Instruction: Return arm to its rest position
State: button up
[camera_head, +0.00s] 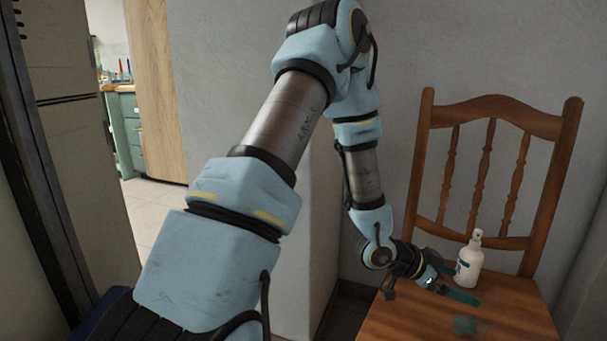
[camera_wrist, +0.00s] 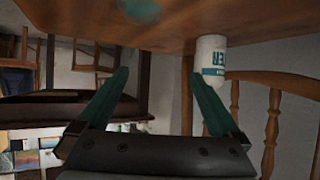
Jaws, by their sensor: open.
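My arm bends down from the upper middle of the head view, and my gripper (camera_head: 452,292) is low over the front left of a wooden chair's seat. In the wrist view my gripper (camera_wrist: 158,95) shows two teal fingers spread apart with nothing between them. A white spray bottle (camera_head: 469,262) stands upright on the seat just beside my gripper. The bottle (camera_wrist: 211,60) also shows in the wrist view, upside down, behind the right finger and partly hidden by it. Whether finger and bottle touch cannot be told.
The wooden chair (camera_head: 508,312) stands against a grey wall (camera_head: 235,70) at the right. A blurred teal patch (camera_head: 465,326) shows on its seat. A doorway at the left opens to a tiled floor (camera_head: 155,215) and green cabinets (camera_head: 122,135). The wrist view shows furniture (camera_wrist: 95,65) behind.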

jog(key=w+a+r+n+t+y, duration=0.2)
jog(key=w+a+n+y, duration=0.25)
jog(key=a, duration=0.65)
jog(key=w+a+r+n+t+y, duration=0.15)
jog(key=w+a+n+y, duration=0.35)
jog(key=a, duration=0.6)
jog(key=s+a+r+n+g+y, duration=0.1)
jog(key=s+a+r+n, duration=0.3)
jog(key=a, duration=0.5)
jog(key=s+a+r+n+g+y, duration=0.1)
jog(key=s+a+r+n+g, duration=0.15)
jog(key=s+a, duration=0.45)
notch_tip(320, 180, up, 29)
jog(key=w+a+p, duration=0.1)
jog(key=p, duration=2.8)
jog(key=shift+w+t+p, duration=0.3)
jog(key=shift+a, duration=0.1)
